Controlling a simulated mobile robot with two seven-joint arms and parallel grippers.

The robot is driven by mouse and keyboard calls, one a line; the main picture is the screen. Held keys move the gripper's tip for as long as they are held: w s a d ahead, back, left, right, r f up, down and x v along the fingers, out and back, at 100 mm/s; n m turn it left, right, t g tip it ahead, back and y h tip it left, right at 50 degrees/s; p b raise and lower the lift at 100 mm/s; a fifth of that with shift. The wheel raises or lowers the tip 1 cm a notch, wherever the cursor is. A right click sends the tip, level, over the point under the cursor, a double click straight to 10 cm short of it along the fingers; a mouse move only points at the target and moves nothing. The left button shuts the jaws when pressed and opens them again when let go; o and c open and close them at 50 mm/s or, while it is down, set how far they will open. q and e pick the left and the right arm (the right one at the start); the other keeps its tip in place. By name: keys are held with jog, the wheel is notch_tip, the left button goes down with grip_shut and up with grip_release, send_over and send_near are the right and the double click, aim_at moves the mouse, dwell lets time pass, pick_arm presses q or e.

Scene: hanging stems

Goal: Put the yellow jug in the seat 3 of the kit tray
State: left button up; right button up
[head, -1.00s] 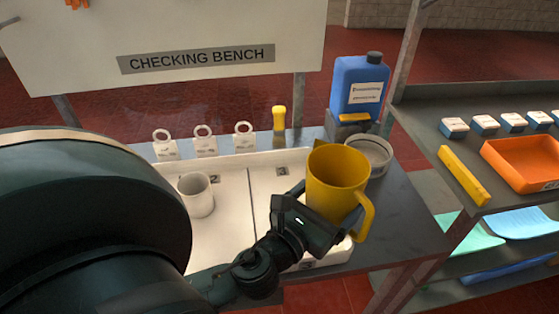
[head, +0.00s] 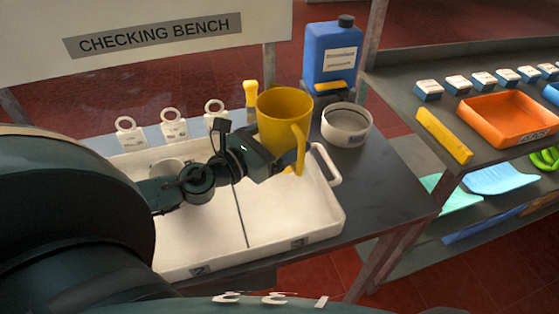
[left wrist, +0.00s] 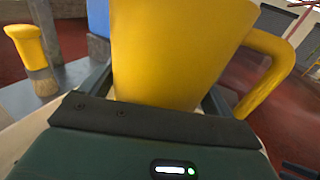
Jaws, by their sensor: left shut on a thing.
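The yellow jug (head: 283,118) is upright in my left gripper (head: 268,160), its handle toward the front right. The gripper is shut on it; the left wrist view shows the jug (left wrist: 175,50) between the fingers. In the head view the jug appears over the back of the right compartment of the white kit tray (head: 335,215); its base is hidden, so I cannot tell its height. The front labels read 2 on the left and 3 (head: 300,242) on the right. Seat 3 looks empty where visible. My right gripper is not in view.
A pale mug (head: 165,170) stands in the left compartment, partly behind my arm. Behind the tray are ringed tags (head: 173,125) and a yellow-handled brush (head: 250,95). A round grey container (head: 346,125) and blue bottle (head: 332,58) stand close right.

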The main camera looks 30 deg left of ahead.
aim_at(281, 153)
pick_arm(q)
notch_tip(281, 153, down, 4)
jog(key=shift+f+b, duration=0.15)
jog(key=shift+b, duration=0.95)
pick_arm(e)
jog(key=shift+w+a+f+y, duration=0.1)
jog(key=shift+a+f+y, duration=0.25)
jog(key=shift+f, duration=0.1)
pick_arm(q)
jog(key=o, duration=0.6)
jog(key=shift+f, duration=0.15)
jog(key=shift+o, duration=1.1)
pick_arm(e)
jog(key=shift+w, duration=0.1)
